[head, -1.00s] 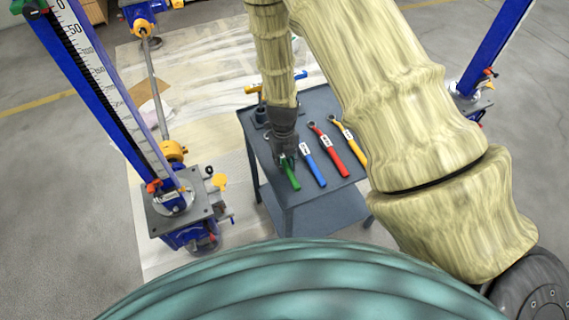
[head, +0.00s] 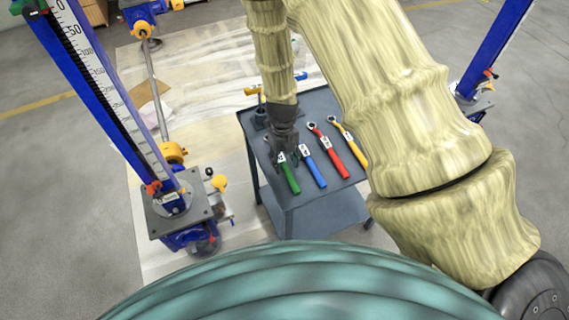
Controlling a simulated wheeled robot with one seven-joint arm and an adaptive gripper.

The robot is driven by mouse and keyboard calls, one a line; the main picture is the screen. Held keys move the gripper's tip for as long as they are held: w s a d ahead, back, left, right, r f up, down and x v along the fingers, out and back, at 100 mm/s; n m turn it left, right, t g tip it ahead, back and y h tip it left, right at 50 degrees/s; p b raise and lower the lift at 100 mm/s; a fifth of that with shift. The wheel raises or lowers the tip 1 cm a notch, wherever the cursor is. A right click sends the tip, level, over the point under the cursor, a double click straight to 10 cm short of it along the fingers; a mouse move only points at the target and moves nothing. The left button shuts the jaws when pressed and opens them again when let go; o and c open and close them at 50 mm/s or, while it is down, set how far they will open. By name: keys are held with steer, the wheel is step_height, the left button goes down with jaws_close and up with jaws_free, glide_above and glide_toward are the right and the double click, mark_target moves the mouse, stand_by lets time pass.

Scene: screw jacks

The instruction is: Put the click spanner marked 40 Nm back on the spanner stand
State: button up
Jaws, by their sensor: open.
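Several click spanners lie side by side on a dark grey table (head: 262,172): a green-handled one (head: 290,176), a blue one (head: 314,168), a red one (head: 332,153) and a yellow one (head: 352,146). Each has a small white label, too small to read, so I cannot tell which is marked 40 Nm. My gripper (head: 284,150) is open above the head end of the green spanner and hides that end. I cannot tell whether it touches it. A dark block with a yellow and blue bar (head: 262,115) at the table's back left may be the spanner stand; my arm partly hides it.
A blue screw jack with a scale (head: 110,90) and a grey base plate (head: 180,205) stands left of the table. Another blue jack (head: 485,60) stands at the right. The table's front left top is clear.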

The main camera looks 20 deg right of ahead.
mark_target(284, 164)
step_height(284, 164, up, 10)
steer(key=b, duration=0.1)
steer(key=shift+w+r+b, duration=0.25)
steer(key=shift+w+b, duration=0.05)
steer(key=shift+w, duration=0.05)
stand_by(0.6)
